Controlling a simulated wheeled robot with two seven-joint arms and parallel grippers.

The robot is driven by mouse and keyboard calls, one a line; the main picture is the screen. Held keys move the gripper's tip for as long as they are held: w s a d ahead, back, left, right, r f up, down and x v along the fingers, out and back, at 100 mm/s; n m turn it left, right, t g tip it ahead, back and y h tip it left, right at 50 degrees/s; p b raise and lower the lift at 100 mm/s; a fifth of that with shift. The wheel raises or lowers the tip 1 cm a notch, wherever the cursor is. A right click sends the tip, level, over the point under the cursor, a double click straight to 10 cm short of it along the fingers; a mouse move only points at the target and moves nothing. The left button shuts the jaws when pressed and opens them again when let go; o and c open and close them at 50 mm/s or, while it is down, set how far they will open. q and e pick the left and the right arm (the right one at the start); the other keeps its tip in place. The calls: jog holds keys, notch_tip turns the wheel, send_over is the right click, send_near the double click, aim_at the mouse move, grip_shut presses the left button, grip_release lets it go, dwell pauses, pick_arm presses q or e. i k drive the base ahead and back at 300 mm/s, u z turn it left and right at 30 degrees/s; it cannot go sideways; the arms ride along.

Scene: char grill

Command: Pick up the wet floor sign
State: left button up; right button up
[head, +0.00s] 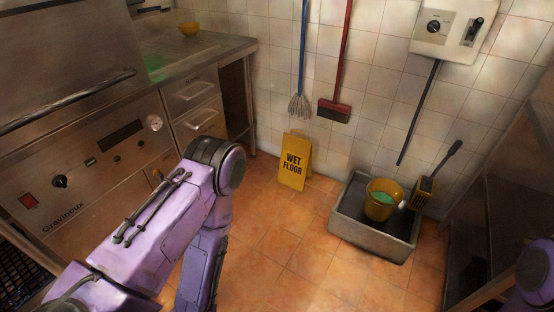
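The yellow wet floor sign (294,164) stands upright on the orange tiled floor near the back wall. Black letters reading "WET FLOOR" face me. Nothing touches it. My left arm comes in from the lower left and bends downward at its elbow, to the left of the sign and nearer to me. Its gripper is out of the frame or hidden. Only a small purple part of my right arm shows at the lower right edge, and its gripper is not visible.
A grey basin (373,241) with a yellow bucket (382,200) stands right of the sign. A mop (300,105) and red brush (335,108) hang above. A steel oven (90,170) and counter line the left; a dark steel unit (490,220) stands right. Floor before the sign is clear.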

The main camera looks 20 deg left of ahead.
aim_at(295, 161)
jog(key=u, duration=0.7)
jog(key=i, duration=0.75)
jog(key=u, duration=0.7)
jog(key=i, duration=1.05)
jog(key=z, duration=0.95)
jog(key=i, duration=0.65)
jog(key=z, duration=0.65)
jog(key=i, duration=0.45)
jog(key=u, duration=0.05)
